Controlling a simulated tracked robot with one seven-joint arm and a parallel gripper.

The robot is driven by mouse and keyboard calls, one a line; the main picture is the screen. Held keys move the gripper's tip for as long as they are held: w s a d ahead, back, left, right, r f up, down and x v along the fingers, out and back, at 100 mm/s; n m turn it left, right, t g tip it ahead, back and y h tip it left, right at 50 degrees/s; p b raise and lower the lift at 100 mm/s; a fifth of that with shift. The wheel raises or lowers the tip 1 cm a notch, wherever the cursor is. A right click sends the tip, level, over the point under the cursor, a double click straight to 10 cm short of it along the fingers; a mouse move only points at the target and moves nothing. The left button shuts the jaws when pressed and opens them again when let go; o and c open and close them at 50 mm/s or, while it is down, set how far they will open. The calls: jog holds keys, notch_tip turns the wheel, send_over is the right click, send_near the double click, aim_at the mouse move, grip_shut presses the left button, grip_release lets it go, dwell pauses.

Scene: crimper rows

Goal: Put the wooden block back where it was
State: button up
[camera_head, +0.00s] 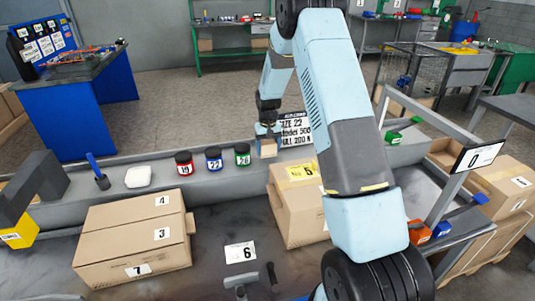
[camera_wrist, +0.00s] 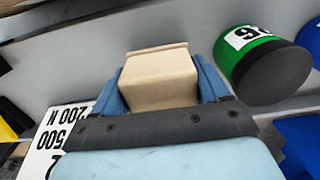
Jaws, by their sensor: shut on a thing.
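My gripper (camera_head: 267,135) is shut on the pale wooden block (camera_head: 267,149), over the grey ledge behind the cardboard boxes. In the wrist view the block (camera_wrist: 160,80) sits between the two blue fingers, and its far face points away from me. I cannot tell whether the block touches the ledge (camera_head: 222,178) or hangs just above it. The block is just right of the green can labelled 26 (camera_head: 243,155), apart from it. The spot where the block stood before is not marked in these views.
A blue can (camera_head: 214,159) and a red can (camera_head: 184,163) stand left of the green one. A carton with a yellow label (camera_head: 290,208) stands in front. My arm hides the ledge farther right.

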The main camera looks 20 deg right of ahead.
aim_at(268, 153)
jog(key=shift+f, duration=1.45)
jog(key=o, duration=1)
